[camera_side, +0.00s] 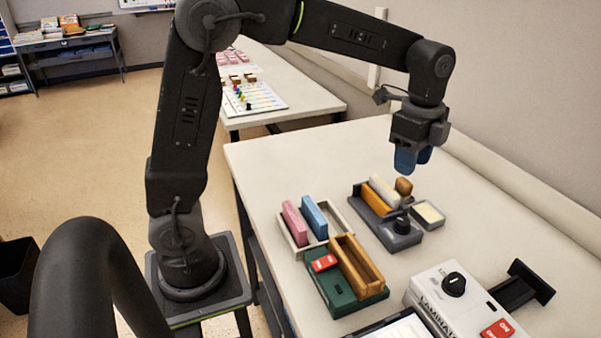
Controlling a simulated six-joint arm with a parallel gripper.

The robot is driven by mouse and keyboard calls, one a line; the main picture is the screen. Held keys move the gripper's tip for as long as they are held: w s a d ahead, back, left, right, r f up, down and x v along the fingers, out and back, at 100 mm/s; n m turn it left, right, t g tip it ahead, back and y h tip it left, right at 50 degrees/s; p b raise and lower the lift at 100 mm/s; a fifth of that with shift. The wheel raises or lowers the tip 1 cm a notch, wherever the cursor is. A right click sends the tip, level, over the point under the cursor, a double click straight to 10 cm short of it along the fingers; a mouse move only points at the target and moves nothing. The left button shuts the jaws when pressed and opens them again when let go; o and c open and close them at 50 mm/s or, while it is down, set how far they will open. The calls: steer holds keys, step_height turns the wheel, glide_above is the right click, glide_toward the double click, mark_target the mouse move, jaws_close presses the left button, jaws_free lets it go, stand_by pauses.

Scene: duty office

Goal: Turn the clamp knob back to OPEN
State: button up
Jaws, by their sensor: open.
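A small black knob (402,224) sits at the front of a dark grey fixture (407,240) on the table. It looks like the clamp knob; its pointing direction and any OPEN mark are too small to read. The fixture holds an orange block (376,199) and a whitish block (384,188), with a wooden knob-shaped piece (404,187) at its back right. My gripper (413,161), with blue fingertips, is open and empty in the air above and behind the fixture, apart from the knob.
A white laminator (432,290) with a larger black knob (453,284) stands at front right. A light tray (298,247) with pink and blue blocks and a green base (345,307) with a wooden trough (357,263) stand left. The table's right back is clear.

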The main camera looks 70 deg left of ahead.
mark_target(404, 221)
steer(key=shift+m+g, duration=0.3)
steer(key=shift+m, duration=0.3)
steer(key=f, duration=0.5)
steer(key=w+f, duration=0.1)
steer(key=f, duration=0.9)
steer(key=shift+w+d+f, duration=0.1)
steer(key=shift+w+d, duration=0.05)
steer(key=shift+w, duration=0.05)
steer(key=n, duration=0.3)
steer(key=m, duration=0.2)
steer(key=shift+m, duration=0.3)
step_height(404, 221, up, 14)
steer(key=s+a+r+n+t, duration=0.2)
steer(key=s+n+t, duration=0.4)
steer(key=s+n, duration=0.9)
steer(key=shift+s, duration=3.75)
steer(key=shift+a, duration=0.1)
